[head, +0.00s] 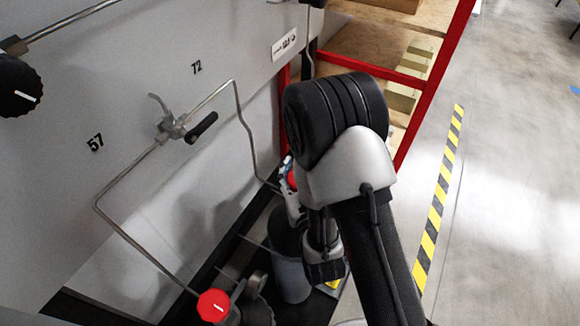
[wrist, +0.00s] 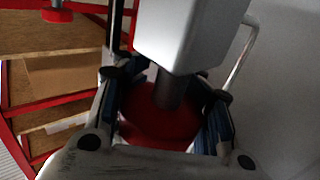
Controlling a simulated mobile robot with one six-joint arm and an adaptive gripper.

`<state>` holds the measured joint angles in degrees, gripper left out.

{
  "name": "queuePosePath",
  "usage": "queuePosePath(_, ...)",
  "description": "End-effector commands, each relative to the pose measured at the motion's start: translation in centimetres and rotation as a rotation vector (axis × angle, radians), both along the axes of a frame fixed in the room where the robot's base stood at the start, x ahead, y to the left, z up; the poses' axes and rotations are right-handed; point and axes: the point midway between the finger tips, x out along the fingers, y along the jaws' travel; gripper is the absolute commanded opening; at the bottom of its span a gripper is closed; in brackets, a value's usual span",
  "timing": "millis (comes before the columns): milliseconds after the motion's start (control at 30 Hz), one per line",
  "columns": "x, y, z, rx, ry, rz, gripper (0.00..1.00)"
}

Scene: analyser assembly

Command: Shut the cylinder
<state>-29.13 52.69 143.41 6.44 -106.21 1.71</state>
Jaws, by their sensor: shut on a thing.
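A grey gas cylinder (head: 292,282) stands at the foot of the panel, partly hidden behind my arm. A red round valve knob (head: 291,180) shows above it. My gripper (head: 287,178) is at this knob, largely hidden by my arm in the head view. In the wrist view the red knob (wrist: 150,130) sits between the two blue-padded fingers of my gripper (wrist: 165,125), which is shut on it. A white block with a dark stem covers part of the knob there.
A second red knob (head: 213,305) is at the lower front, with a bent metal pipe (head: 125,235) running up to a small black-handled valve (head: 203,127) on the white panel (head: 60,150). A red-framed shelf (head: 435,80) stands behind. The floor right is clear.

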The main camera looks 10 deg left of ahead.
Motion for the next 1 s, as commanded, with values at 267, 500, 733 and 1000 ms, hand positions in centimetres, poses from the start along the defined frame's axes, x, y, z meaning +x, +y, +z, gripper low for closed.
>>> queuePosePath(267,0.0,-0.7,-0.3,-0.003,0.01,-0.254,0.12)
queuePosePath(500,0.1,-1.7,-0.4,-0.001,0.011,-0.485,0.12)
queuePosePath(733,0.0,-2.6,-0.4,-0.002,0.009,-0.705,0.12)
queuePosePath(1000,-0.4,-3.6,-0.4,-0.003,0.011,-0.963,0.12)
